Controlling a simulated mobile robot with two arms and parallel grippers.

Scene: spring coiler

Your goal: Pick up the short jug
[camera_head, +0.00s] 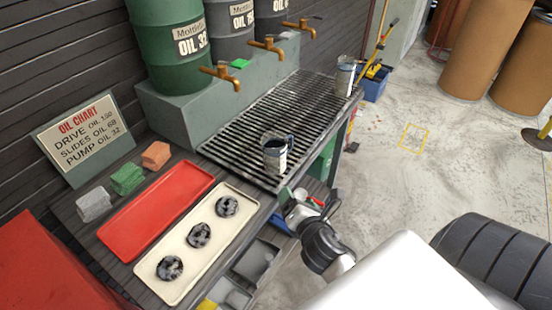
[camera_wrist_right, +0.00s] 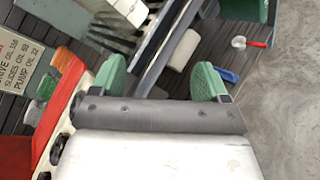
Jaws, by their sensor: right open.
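Two clear jugs with dark handles and pale labels stand upright on the slatted grate (camera_head: 235,130). The near jug (camera_head: 275,154) is at the grate's front end and looks the shorter. The far jug (camera_head: 345,77) is at the back end and looks taller. My right gripper (camera_head: 302,200) is open and empty, below and right of the near jug, beside the bench's front edge. Its green finger pads stand wide apart in the right wrist view (camera_wrist_right: 162,78). No jug shows clearly there. My left gripper is not in view.
Open concrete floor (camera_head: 400,185) lies to the right.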

